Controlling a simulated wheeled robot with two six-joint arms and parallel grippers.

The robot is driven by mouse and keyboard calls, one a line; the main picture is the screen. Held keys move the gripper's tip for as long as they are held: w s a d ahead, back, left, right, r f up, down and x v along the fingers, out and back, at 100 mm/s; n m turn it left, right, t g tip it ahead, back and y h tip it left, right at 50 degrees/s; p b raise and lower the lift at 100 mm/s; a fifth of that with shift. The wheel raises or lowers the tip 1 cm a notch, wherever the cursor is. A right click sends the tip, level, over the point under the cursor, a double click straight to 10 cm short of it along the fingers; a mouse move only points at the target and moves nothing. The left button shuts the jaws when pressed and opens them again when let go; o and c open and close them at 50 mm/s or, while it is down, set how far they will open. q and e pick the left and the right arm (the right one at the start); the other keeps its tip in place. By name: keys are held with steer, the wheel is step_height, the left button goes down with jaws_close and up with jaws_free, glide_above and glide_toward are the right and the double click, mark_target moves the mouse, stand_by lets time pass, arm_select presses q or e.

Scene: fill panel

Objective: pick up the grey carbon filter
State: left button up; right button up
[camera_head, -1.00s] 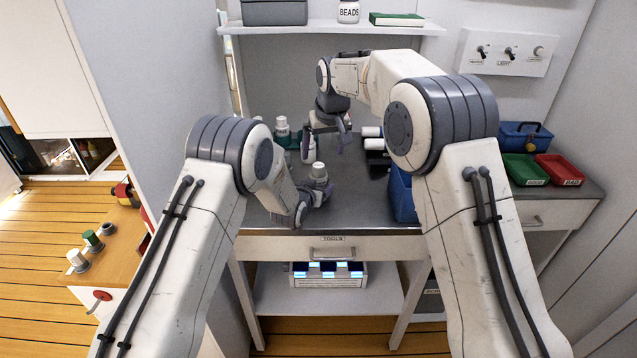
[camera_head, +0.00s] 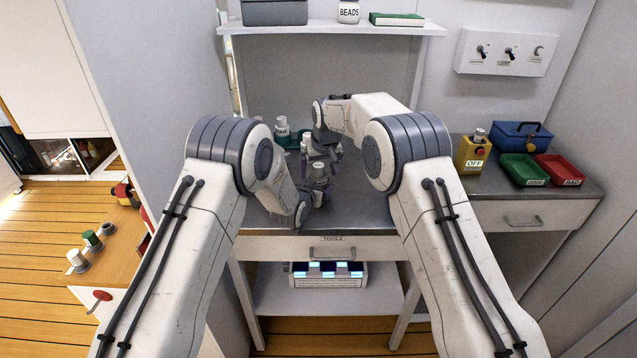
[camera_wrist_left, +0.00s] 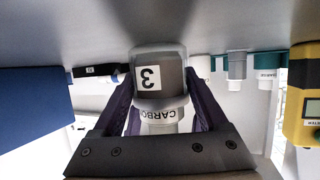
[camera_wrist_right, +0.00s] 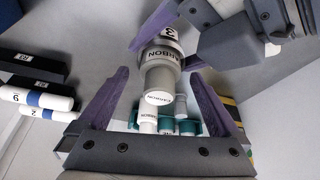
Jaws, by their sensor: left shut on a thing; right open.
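The grey carbon filter (camera_head: 319,171) has a pale cap and stands upright above the front of the grey bench. Its "CARBON" and "3" labels show in the left wrist view (camera_wrist_left: 161,82). My left gripper (camera_wrist_left: 158,98) is shut on its body, with a purple finger on each side. My right gripper (camera_wrist_right: 158,80) is open, and its spread fingers point at the filter's capped end in the right wrist view (camera_wrist_right: 160,80). I cannot tell whether they touch it. In the head view my right wrist hides part of the area just behind the filter.
A teal holder (camera_head: 283,138) with white-capped cartridges stands behind on the left. White cartridges with blue bands (camera_wrist_right: 38,98) lie aside in the right wrist view.

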steer(key=c, duration=1.5)
step_height(320, 180, up, 10)
steer(key=shift+r, duration=0.1)
arm_select(q)
steer(key=o, duration=1.3)
steer(key=shift+o, duration=0.2)
steer(key=shift+s, duration=0.1)
